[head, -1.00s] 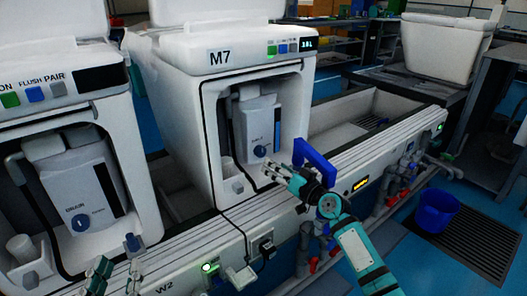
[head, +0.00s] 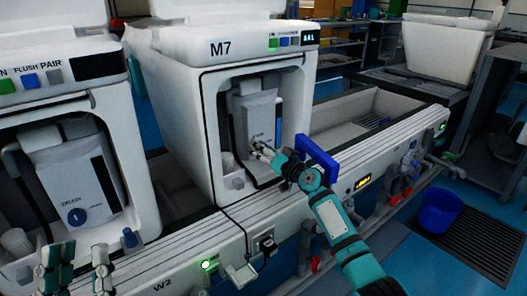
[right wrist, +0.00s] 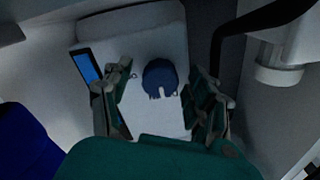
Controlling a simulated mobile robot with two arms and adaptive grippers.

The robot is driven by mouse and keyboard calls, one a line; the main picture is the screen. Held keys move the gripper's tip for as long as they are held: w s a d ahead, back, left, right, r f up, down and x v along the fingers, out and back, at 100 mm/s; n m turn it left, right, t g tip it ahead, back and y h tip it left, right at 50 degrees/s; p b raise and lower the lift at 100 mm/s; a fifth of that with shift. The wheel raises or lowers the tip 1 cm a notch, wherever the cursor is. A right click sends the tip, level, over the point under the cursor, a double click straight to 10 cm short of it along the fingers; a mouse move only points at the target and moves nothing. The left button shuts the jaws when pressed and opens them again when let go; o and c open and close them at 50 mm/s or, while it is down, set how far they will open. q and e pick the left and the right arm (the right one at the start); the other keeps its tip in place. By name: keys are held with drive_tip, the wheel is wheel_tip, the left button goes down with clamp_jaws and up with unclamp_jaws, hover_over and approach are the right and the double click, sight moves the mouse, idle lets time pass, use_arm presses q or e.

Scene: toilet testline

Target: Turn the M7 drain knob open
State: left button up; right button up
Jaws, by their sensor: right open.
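The M7 unit (head: 215,85) is a white box with an open front bay. Inside is a grey-white panel (head: 257,112) with a blue round knob, hidden behind my right gripper in the head view. My right gripper (head: 262,150) reaches into the bay. In the right wrist view the blue knob (right wrist: 160,77) lies between its two open fingers, one on each side; I cannot tell whether they touch it. My left gripper (head: 78,262) is at the bottom left, apart from M7, its two fingers spread and empty.
A similar unit with its own blue knob (head: 76,215) stands on the left. A blue bar (head: 316,158) is close beside my right wrist. A white rail (head: 350,150) runs along the front. A blue bucket (head: 440,210) is on the floor at right.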

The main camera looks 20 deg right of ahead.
drive_tip(key=c, duration=1.1)
drive_tip(key=shift+c, duration=0.2)
